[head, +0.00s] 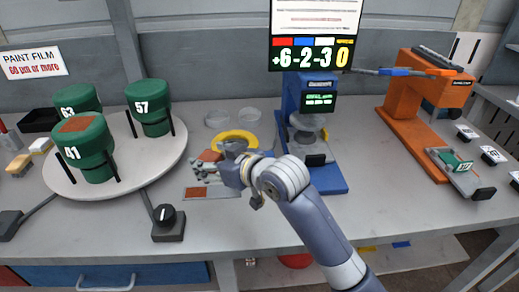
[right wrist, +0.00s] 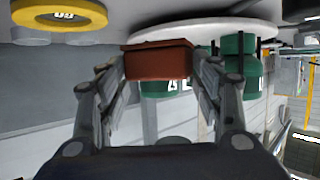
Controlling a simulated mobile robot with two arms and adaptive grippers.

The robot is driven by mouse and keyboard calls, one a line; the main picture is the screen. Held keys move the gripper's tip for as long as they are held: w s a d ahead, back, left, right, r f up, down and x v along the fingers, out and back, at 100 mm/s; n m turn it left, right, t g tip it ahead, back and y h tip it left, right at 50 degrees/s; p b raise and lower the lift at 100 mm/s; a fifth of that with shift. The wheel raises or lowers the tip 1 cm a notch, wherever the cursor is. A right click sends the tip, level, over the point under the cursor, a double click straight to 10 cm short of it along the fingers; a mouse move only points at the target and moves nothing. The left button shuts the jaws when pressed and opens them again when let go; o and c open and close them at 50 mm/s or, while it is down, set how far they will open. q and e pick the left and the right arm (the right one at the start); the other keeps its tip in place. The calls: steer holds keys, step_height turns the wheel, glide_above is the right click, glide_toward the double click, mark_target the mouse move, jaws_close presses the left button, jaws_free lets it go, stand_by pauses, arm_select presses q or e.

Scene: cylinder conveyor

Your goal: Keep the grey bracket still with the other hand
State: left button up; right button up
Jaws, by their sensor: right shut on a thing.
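My right gripper (head: 206,168) reaches over the middle of the table from the right. It is shut on a rust-brown block (right wrist: 160,62), held between both fingertips in the right wrist view. The block's brown face (head: 209,156) also shows beside the fingers in the head view. A flat grey plate (head: 226,191) with a rust-brown patch (head: 196,192) lies on the table just in front of the gripper. I cannot make out for certain a grey bracket; the fingers and wrist cover part of that spot. My left gripper is not in view.
A round white turntable (head: 150,168) with green cans stands left. A yellow ring (head: 236,137) lies just behind my gripper. A blue instrument (head: 325,178) and an orange stand (head: 412,135) are right. A black knob box (head: 168,222) sits at the front edge.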

steer(key=a, duration=0.1)
steer(key=a+f, duration=0.1)
steer(key=a, duration=0.1)
steer(key=shift+w+a+f+n+g+y, duration=0.2)
steer(key=shift+a+f+n+g+y, duration=0.05)
steer(key=shift+f+n+g+y, duration=0.15)
steer(key=shift+f, duration=2.8)
